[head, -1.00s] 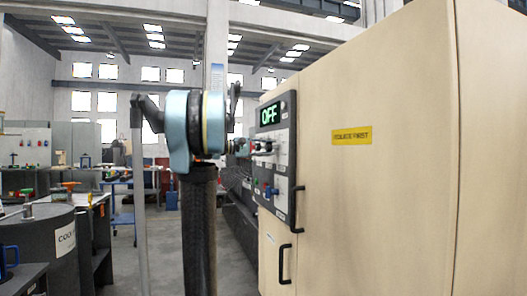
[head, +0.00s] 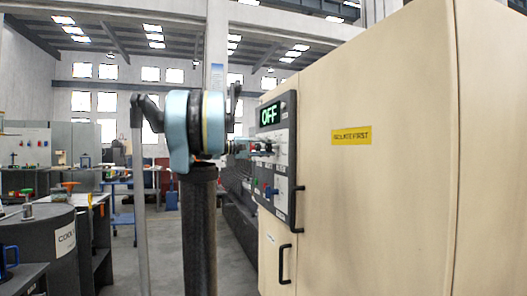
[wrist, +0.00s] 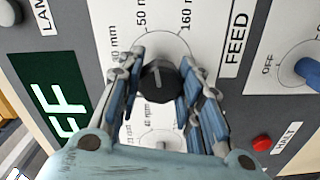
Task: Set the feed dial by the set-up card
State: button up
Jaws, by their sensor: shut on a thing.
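The feed dial (wrist: 160,78) is a dark round knob with a pale pointer line, on a white plate with mm marks beside the word FEED. In the wrist view my gripper (wrist: 160,85) has its fingers on both sides of the knob, shut on it. The marks 50 mm and 160 mm show above the knob; others are partly hidden by the fingers. In the head view the control panel (head: 284,150) is seen at a steep angle, with my gripper (head: 250,147) at its face. I cannot make out a set-up card.
A green display (head: 270,115) reads OFF. A blue knob (wrist: 308,70) and a red HALT button (wrist: 262,143) sit near the dial. The beige cabinet (head: 375,200) carries an ISOLATE FIRST label (head: 351,135). A drum (head: 45,235) and benches stand at left.

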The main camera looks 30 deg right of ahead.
jog(key=o, duration=1.1)
jog(key=shift+f, duration=0.2)
jog(key=shift+r, duration=0.1)
jog(key=v, duration=1.2)
